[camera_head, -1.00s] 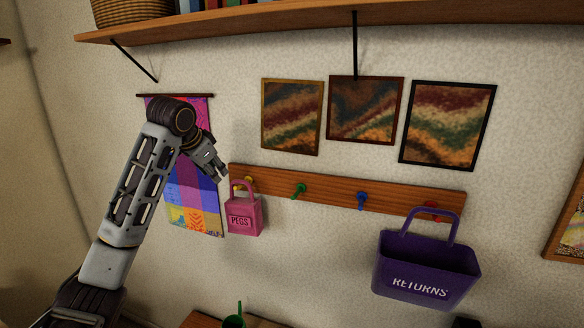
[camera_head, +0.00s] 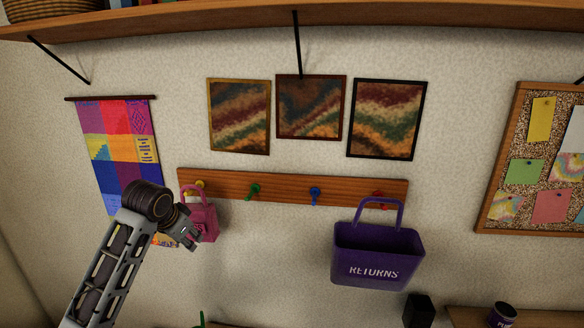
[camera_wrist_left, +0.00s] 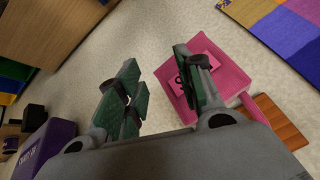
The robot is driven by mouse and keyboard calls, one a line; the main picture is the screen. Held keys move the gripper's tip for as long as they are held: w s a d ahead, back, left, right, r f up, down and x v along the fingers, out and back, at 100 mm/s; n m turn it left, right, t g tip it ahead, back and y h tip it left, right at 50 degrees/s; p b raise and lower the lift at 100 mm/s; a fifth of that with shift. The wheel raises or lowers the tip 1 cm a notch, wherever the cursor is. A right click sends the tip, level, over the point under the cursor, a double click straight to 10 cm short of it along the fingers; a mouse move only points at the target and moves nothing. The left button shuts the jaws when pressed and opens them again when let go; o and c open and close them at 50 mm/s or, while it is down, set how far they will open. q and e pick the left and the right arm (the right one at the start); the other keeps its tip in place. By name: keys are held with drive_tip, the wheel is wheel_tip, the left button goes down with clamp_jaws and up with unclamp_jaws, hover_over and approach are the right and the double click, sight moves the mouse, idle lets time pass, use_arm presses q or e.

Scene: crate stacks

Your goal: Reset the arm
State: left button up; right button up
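My left gripper (camera_head: 188,236) is in front of the wall at the left, just in front of and below the pink bag. In the left wrist view my left gripper (camera_wrist_left: 158,92) has its two green-padded fingers apart with nothing between them. The pink bag (camera_head: 209,222) hangs by its handle from the yellow peg (camera_head: 197,187) of the wooden peg rail (camera_head: 285,190). It also shows behind one finger in the left wrist view (camera_wrist_left: 228,72). I cannot tell whether finger and bag touch. My right gripper is not in view.
A purple bin marked RETURNS (camera_head: 378,256) hangs from the red peg. The green peg (camera_head: 254,191) and blue peg (camera_head: 315,194) are bare. A shelf (camera_head: 200,28) runs above. A black box (camera_head: 418,310) and a can (camera_head: 502,315) stand low at the right.

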use_arm(q)
drive_tip(key=s+d+f+n+g, duration=0.1)
drive_tip(key=s+d+f, duration=0.3)
drive_tip(key=s+f, duration=0.7)
drive_tip(key=s+d+f+n+g, duration=0.1)
drive_tip(key=s+d+f, duration=0.2)
drive_tip(key=s+f, duration=0.75)
drive_tip(key=s+f+n+g, duration=0.15)
drive_tip(key=s+f, duration=0.35)
drive_tip(key=s, duration=0.5)
wheel_tip(320, 180, down, 36)
drive_tip(key=s+g+b, duration=0.1)
drive_tip(key=s+b, duration=0.1)
drive_tip(key=s, duration=0.1)
drive_tip(key=s+a+f+b, duration=0.1)
drive_tip(key=s+a+f, duration=0.1)
drive_tip(key=s+f, duration=0.8)
drive_tip(key=s+a+f+g+b, duration=0.1)
drive_tip(key=s+f, duration=1)
drive_tip(key=s, duration=0.1)
drive_tip(key=shift+a, duration=0.4)
drive_tip(key=shift+w+f, duration=0.1)
idle(0.4)
